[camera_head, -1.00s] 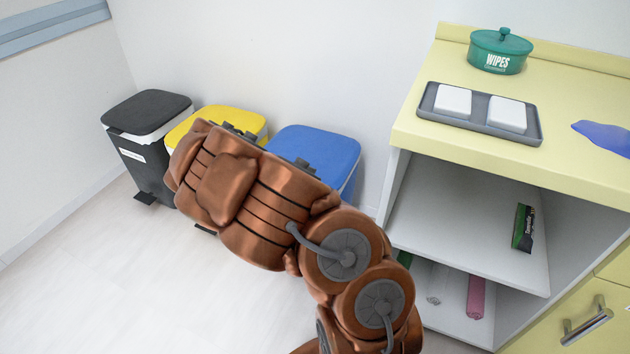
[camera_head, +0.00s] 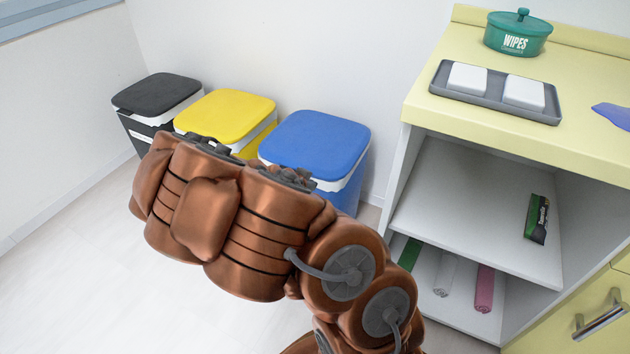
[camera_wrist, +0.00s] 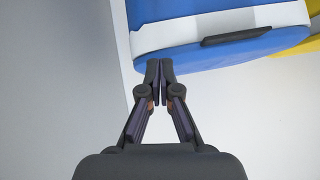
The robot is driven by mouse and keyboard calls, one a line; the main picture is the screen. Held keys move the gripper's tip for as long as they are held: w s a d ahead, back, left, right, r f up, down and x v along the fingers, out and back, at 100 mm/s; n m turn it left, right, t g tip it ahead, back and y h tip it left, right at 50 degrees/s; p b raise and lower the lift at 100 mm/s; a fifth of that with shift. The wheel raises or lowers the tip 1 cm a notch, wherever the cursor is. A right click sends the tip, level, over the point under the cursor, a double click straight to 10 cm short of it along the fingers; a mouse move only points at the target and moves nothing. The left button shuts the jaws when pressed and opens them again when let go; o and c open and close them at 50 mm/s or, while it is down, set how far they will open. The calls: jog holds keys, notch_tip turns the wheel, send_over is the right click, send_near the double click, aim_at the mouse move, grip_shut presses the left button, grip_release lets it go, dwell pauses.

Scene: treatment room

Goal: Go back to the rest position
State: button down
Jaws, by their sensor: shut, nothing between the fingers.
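My gripper (camera_wrist: 159,72) shows in the wrist view with its fingertips together and nothing between them. It points toward the blue bin (camera_wrist: 165,38), whose blue body and white rim fill the top of that view. I cannot tell how far the fingertips are from the bin. In the head view my copper-coloured arm spans the lower middle, in front of the bins, and the gripper itself is hidden behind it. The blue bin (camera_head: 318,142) stands behind the arm with its lid closed.
A black bin (camera_head: 157,96) and a yellow bin (camera_head: 226,116) stand left of the blue one, lids closed. At right, a yellow-topped counter (camera_head: 440,108) bears a grey tray (camera_head: 495,98) with two white blocks and a green wipes tub (camera_head: 518,34). The left floor is clear.

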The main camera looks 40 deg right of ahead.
jog(key=shift+s+a+f+b, duration=0.15)
jog(key=shift+s+a, duration=0.15)
jog(key=shift+a, duration=0.2)
jog(key=shift+s+a+f+b, duration=0.15)
jog(key=shift+s+a, duration=0.1)
jog(key=shift+a, duration=0.25)
jog(key=s+a+r+n+g+y+p, duration=0.1)
jog(key=s+a+r+n+y+p, duration=0.1)
jog(key=s+a+r+p, duration=0.6)
jog(key=s+a+r+n+g+y+p, duration=0.15)
jog(key=a+r+n+y+p, duration=0.35)
jog(key=r, duration=0.6)
jog(key=s+a+r+g+p, duration=0.1)
jog(key=s+a+r+p, duration=0.4)
jog(key=r+p, duration=0.4)
jog(key=s+a+r+n+g+y+p, duration=0.1)
jog(key=s+a+r+n+p, duration=0.3)
jog(key=s+r, duration=1.2)
notch_tip(320, 180, up, 4)
jog(key=n+g+p, duration=0.1)
jog(key=n+p, duration=0.3)
jog(key=p, duration=0.2)
jog(key=shift+f+g+y, duration=0.2)
jog(key=shift+g+y, duration=0.15)
jog(key=shift+y, duration=0.05)
jog(key=shift+s+d, duration=0.1)
jog(key=shift+d, duration=0.05)
